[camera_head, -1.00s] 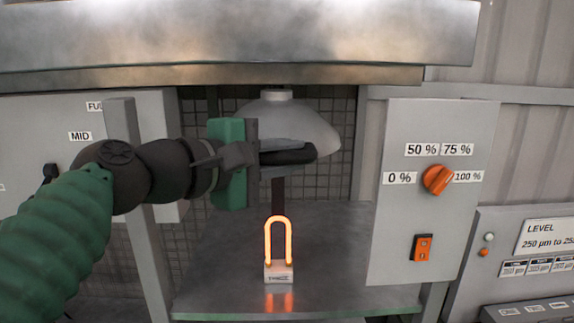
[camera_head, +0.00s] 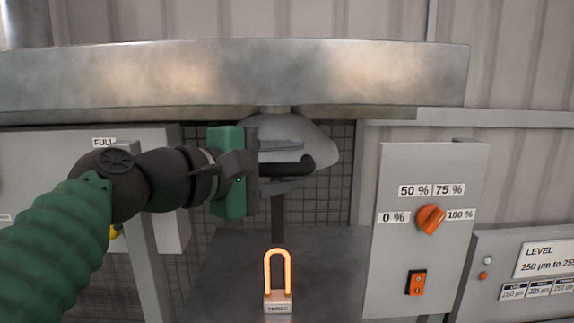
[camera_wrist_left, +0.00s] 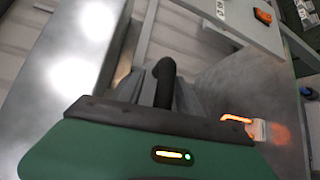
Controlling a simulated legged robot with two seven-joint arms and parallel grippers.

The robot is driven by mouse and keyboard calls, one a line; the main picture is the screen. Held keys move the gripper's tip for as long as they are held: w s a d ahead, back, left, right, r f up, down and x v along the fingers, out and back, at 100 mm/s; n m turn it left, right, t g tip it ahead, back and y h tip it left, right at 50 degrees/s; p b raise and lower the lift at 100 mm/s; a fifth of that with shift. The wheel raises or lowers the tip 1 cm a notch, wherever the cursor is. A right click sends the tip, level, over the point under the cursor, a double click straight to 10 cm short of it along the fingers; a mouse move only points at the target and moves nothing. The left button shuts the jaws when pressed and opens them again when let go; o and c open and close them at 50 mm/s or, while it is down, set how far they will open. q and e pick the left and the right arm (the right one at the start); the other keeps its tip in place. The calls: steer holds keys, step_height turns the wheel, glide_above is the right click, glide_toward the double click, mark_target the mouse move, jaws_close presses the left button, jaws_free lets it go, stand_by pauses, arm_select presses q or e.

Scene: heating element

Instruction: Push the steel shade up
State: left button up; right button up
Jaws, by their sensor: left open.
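The steel shade (camera_head: 322,148) is a pale grey dome at the middle of the head view, its top neck overlapping the lower edge of the wide steel hood (camera_head: 230,80). A black handle (camera_head: 296,166) shows in front of the shade's lower part. My left gripper (camera_head: 303,165) is open, pointing right, with one finger above the handle and one below it. I cannot tell whether either finger touches it. The handle also shows between the fingers in the left wrist view (camera_wrist_left: 165,78). The gripper hides part of the shade. My right gripper is not in view.
A glowing orange heating element (camera_head: 277,270) stands on the steel shelf (camera_head: 340,260) below the gripper. A grey control box (camera_head: 385,250) with an orange knob (camera_head: 430,219) stands at right. A panel labelled FULL (camera_head: 104,142) is behind my left arm.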

arm_select(q)
steer(key=b+v, duration=0.1)
steer(key=v, duration=0.2)
steer(key=b+v, duration=0.1)
steer(key=v, duration=0.1)
steer(key=shift+w+a+f+b, duration=0.15)
steer(key=shift+a+f+b, duration=0.1)
steer(key=shift+f+b, duration=0.1)
steer(key=b, duration=0.2)
glide_toward(263, 172)
steer(key=shift+r+v, duration=0.25)
steer(key=shift+v, duration=0.9)
steer(key=shift+d, duration=0.2)
steer(key=shift+d, duration=0.1)
